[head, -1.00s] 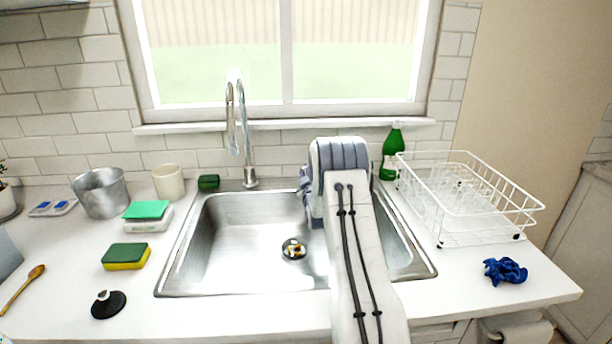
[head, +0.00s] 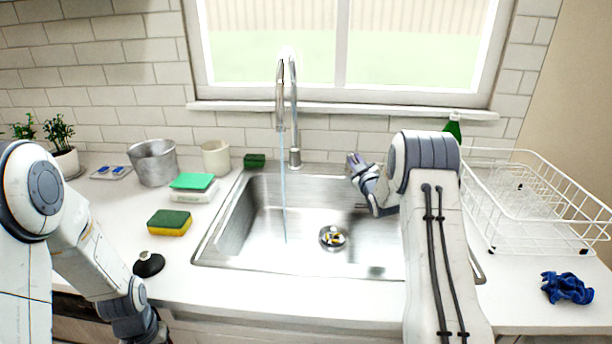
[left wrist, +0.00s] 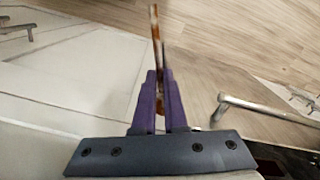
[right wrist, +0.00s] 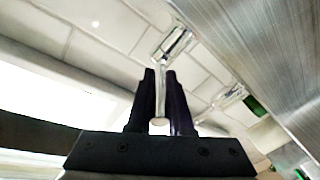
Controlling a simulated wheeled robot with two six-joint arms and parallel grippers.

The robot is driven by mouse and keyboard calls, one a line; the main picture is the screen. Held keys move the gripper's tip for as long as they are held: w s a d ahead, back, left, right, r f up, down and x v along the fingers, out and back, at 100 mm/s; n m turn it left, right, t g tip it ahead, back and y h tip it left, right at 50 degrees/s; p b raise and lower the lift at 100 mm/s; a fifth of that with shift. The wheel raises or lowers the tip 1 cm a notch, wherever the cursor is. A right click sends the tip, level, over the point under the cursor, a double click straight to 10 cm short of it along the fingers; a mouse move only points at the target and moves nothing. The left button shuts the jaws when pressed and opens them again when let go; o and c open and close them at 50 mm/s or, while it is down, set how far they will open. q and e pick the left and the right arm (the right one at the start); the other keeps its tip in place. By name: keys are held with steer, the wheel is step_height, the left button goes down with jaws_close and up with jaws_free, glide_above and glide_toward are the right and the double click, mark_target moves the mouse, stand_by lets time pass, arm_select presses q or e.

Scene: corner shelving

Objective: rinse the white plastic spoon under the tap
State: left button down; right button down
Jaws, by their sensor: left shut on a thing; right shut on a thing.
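My right gripper (head: 354,163) is right of the tap (head: 295,110), above the right part of the sink (head: 225,235). In the right wrist view my right gripper (right wrist: 160,75) is shut on a slender pale thing (right wrist: 158,122), seemingly the white plastic spoon's handle; the bowl is not clear. Water (head: 284,200) runs from the spout into the sink, apart from the right gripper. My left gripper's jaws are out of the head view. In the left wrist view the left gripper (left wrist: 160,75) is shut on a thin brown, wooden-looking thing (left wrist: 155,25), above the floor.
A dish rack (head: 545,200) and blue cloth (head: 567,288) are at right. A yellow-green sponge (head: 169,223), black plug (head: 149,264), metal pot (head: 153,163) and cream cup (head: 216,158) stand left of the sink. The drain (head: 333,238) holds small bits.

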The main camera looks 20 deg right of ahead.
arm_select(q)
steer(key=shift+w+d+f, duration=0.1)
steer(key=shift+d, duration=0.3)
arm_select(e)
steer(key=c, duration=0.8)
jaws_free()
steer(key=shift+c, duration=0.2)
steer(key=shift+s, duration=0.15)
arm_select(q)
step_height(320, 180, down, 2)
steer(key=shift+f+b, duration=0.1)
steer(key=shift+b, duration=0.95)
arm_select(e)
steer(key=s+a, duration=0.1)
steer(key=s, duration=1)
steer(key=shift+s+a, duration=0.3)
